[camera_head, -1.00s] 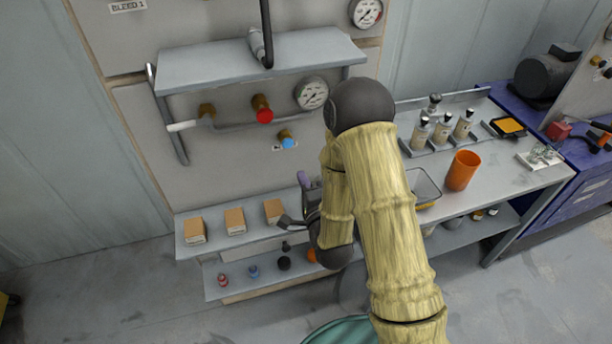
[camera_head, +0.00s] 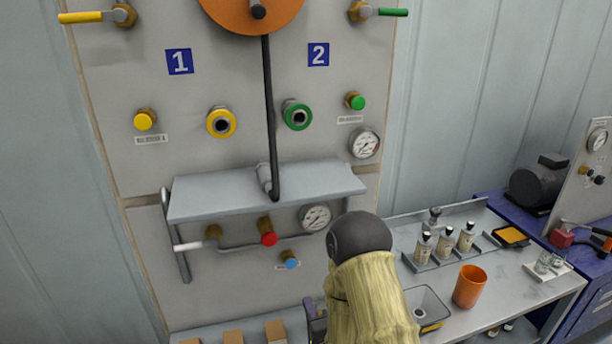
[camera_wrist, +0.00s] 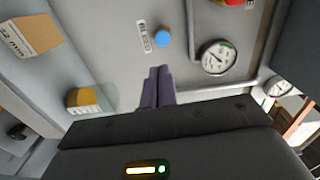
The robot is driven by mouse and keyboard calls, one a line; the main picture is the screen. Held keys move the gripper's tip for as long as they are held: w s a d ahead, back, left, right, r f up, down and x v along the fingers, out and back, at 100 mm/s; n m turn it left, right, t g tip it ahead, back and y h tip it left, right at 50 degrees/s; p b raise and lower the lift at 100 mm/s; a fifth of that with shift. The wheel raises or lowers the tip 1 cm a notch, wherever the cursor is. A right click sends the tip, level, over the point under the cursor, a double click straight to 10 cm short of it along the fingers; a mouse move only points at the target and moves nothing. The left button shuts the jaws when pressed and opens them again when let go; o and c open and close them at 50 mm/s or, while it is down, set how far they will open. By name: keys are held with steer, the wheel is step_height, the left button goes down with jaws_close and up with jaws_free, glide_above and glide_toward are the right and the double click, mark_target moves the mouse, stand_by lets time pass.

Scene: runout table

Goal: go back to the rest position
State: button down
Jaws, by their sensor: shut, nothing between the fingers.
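My gripper shows in the wrist view (camera_wrist: 158,88), its two purple-grey fingers together with nothing between them. It points toward the grey panel (camera_wrist: 115,25), below a blue knob (camera_wrist: 162,38) and a pressure gauge (camera_wrist: 218,57). In the head view my arm (camera_head: 372,295) stands at the lower middle in a yellowish sleeve with a dark joint on top. It hides most of my gripper there; only a small purple-grey part shows at its left side.
A grey shelf (camera_head: 215,195) juts from the panel left of my arm. Boxes (camera_head: 275,331) stand on a lower ledge. On the right, the bench (camera_head: 505,290) carries an orange cup (camera_head: 469,286), several bottles (camera_head: 466,238) and a bin (camera_head: 428,307).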

steer(key=s+d+n+g+h+b, duration=0.2)
steer(key=s+d+n+g+h, duration=0.15)
steer(key=d+n+g, duration=0.5)
steer(key=s+d+r+n+g+h, duration=0.1)
steer(key=s+d+r+n+g, duration=0.1)
steer(key=s, duration=0.4)
steer(key=s+d+r+n+g, duration=0.2)
steer(key=s+d+n+g, duration=0.1)
steer(key=s, duration=0.4)
steer(key=shift+d+n+g+h+b, duration=0.35)
steer(key=shift+d+b, duration=0.05)
stand_by(0.9)
